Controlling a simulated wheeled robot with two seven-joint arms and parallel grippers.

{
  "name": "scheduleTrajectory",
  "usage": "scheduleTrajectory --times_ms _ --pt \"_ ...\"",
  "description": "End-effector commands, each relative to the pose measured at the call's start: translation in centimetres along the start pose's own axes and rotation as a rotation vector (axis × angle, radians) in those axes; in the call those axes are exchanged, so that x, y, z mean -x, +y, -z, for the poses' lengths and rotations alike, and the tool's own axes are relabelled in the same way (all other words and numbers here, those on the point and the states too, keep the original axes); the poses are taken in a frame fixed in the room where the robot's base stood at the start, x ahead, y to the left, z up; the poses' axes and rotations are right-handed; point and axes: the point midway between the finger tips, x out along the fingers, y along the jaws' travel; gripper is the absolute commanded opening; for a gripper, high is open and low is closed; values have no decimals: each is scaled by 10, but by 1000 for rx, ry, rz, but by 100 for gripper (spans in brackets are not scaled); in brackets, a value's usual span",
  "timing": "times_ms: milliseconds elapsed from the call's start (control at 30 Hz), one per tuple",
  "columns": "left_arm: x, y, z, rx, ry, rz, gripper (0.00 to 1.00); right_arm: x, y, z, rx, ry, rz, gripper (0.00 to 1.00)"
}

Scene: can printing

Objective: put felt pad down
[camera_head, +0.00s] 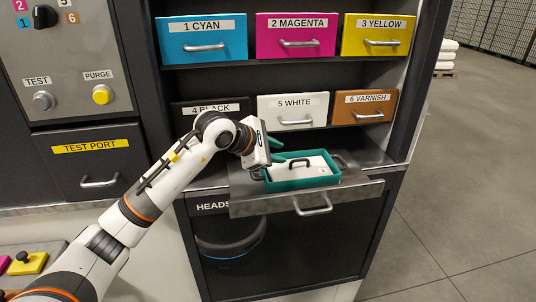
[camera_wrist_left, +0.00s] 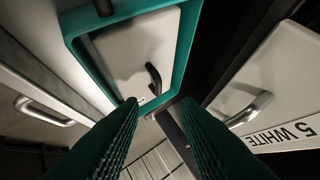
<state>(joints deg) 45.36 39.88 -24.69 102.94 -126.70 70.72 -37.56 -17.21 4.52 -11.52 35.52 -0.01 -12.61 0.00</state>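A white pad with a dark handle, which I take to be the felt pad (camera_head: 317,166), lies flat inside a teal tray (camera_head: 304,184). The pad also shows in the left wrist view (camera_wrist_left: 135,50), its handle just beyond my fingertips. The teal tray rim surrounds it. My left gripper (camera_head: 277,151) is at the back left of the tray, above it. In the left wrist view its two teal fingers (camera_wrist_left: 160,104) are apart with nothing between them. My right gripper is in neither view.
The tray sits on a pulled-out metal drawer (camera_head: 248,207) above an open bay marked HEADS. Colour drawers line the rack, with the white drawer (camera_head: 296,121) and varnish drawer (camera_head: 371,117) close behind the gripper. Open floor (camera_head: 450,220) lies to the right.

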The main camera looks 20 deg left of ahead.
Motion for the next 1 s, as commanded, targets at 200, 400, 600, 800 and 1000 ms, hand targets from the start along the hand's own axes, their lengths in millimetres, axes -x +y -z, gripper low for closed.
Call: scheduleTrajectory --times_ms 200,400,600,800,1000 --pt "29 1 -1 0 -1 1 30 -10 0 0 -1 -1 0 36" --pt "36 1 0 0 -1 -2 30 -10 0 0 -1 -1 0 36" --pt "35 0 0 0 -1 -2 30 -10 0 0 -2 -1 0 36" --pt "35 0 0 0 0 -2 30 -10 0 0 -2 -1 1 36" --pt "35 0 0 0 0 -2 30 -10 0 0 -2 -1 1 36"
